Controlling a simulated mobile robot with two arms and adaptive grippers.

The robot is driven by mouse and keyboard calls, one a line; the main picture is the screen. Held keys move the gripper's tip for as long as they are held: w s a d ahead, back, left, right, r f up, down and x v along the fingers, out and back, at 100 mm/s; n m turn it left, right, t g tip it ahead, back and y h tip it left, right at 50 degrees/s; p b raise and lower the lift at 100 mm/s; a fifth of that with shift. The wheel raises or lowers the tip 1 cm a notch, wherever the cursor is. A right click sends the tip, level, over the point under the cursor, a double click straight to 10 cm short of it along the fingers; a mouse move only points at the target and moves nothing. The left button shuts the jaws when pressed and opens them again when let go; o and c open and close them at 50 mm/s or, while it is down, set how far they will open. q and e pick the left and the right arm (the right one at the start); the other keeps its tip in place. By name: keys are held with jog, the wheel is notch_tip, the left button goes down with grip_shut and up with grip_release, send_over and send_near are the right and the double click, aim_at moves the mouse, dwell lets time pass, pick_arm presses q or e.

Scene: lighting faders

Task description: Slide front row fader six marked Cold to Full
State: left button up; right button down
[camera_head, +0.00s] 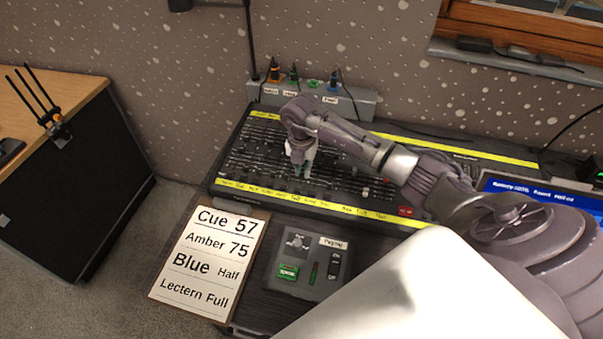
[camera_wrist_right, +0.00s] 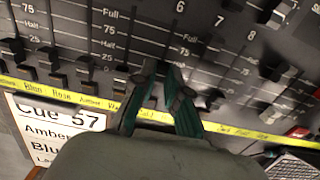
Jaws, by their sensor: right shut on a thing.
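The lighting desk (camera_head: 228,186) is black with rows of fader slots and yellow label strips. It also shows in the right wrist view (camera_wrist_right: 60,50). My right gripper (camera_head: 300,172) reaches down onto the front row. In the right wrist view its green fingers (camera_wrist_right: 161,76) are shut on a fader cap above the strip's Cold label (camera_wrist_right: 147,114). The cap is mostly hidden between the fingertips and appears near the low end of its slot. Full, 75 and Half marks are printed farther up. My left gripper is not in view.
Neighbouring fader caps (camera_wrist_right: 84,65) stand close on the left, with more on the right. A cue card (camera_head: 208,258) and a small paging panel (camera_head: 306,262) lie in front of the desk. A screen (camera_head: 545,200) stands at the right. Cabled connectors (camera_head: 334,82) rise behind.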

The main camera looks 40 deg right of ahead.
jog(key=shift+w+d+r+b, duration=0.15)
jog(key=shift+w+d+b, duration=1.15)
jog(key=shift+d, duration=0.3)
jog(key=c, duration=1.4)
grip_release()
jog(key=shift+c, duration=0.2)
jog(key=shift+r, duration=0.1)
jog(key=shift+r+p, duration=1.15)
jog(key=shift+r, duration=0.1)
jog(key=shift+f, duration=0.1)
jog(key=shift+r, duration=0.2)
notch_tip(320, 180, up, 12)
jog(key=shift+s+a+f, duration=0.2)
jog(key=shift+s+a, duration=0.1)
jog(key=shift+a, duration=0.15)
